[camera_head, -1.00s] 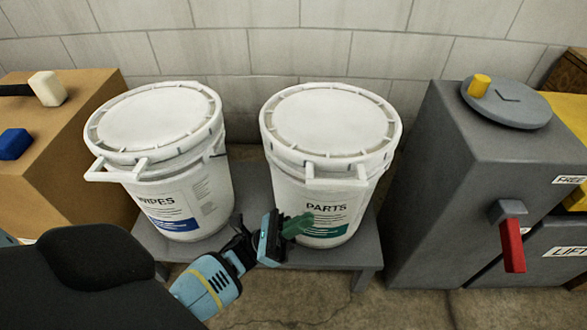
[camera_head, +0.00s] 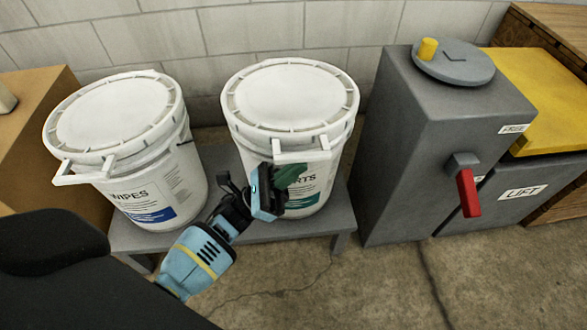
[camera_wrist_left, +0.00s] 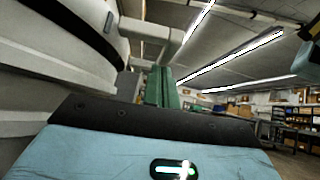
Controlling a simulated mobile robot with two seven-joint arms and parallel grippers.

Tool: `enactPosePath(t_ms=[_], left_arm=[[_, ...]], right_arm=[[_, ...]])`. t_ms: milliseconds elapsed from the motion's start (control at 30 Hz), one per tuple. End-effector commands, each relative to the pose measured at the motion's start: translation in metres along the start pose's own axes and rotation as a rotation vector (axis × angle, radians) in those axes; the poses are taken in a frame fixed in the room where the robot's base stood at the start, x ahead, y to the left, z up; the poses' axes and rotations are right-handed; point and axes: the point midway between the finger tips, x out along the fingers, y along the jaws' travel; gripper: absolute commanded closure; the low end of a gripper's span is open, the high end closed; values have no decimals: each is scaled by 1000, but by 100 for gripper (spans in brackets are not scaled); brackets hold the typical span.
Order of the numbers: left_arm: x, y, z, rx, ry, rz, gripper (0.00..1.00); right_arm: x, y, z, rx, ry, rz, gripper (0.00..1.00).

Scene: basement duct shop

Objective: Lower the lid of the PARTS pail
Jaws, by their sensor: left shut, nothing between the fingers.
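The PARTS pail (camera_head: 318,192) is a white bucket with a green-and-black label, standing upright on a grey bench. Its white lid (camera_head: 290,97) lies over the rim and looks level; a tab handle (camera_head: 303,155) sticks out at its front. My left gripper (camera_head: 291,174) is shut and empty, its green fingers just below the tab and in front of the pail, hiding part of the label. Whether the fingers touch the pail or tab I cannot tell. The left wrist view shows the green fingers (camera_wrist_left: 161,87) pointing up near the white tab (camera_wrist_left: 152,33). My right gripper is not in view.
The WIPES pail (camera_head: 152,185), also lidded, stands left on the same bench (camera_head: 225,227). A grey cabinet (camera_head: 408,165) with a red lever (camera_head: 467,192) stands close on the right. A block wall is behind; the floor in front is clear.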

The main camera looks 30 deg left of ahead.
Motion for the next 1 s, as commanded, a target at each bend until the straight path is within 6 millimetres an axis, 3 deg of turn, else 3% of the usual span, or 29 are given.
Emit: enactPosePath(t_ms=[167,1000], left_arm=[[5,-1,6,-8,0,9,100],[92,8,92,-233,-4,234,100]], right_arm=[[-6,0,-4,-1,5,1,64],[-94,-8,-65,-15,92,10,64]])
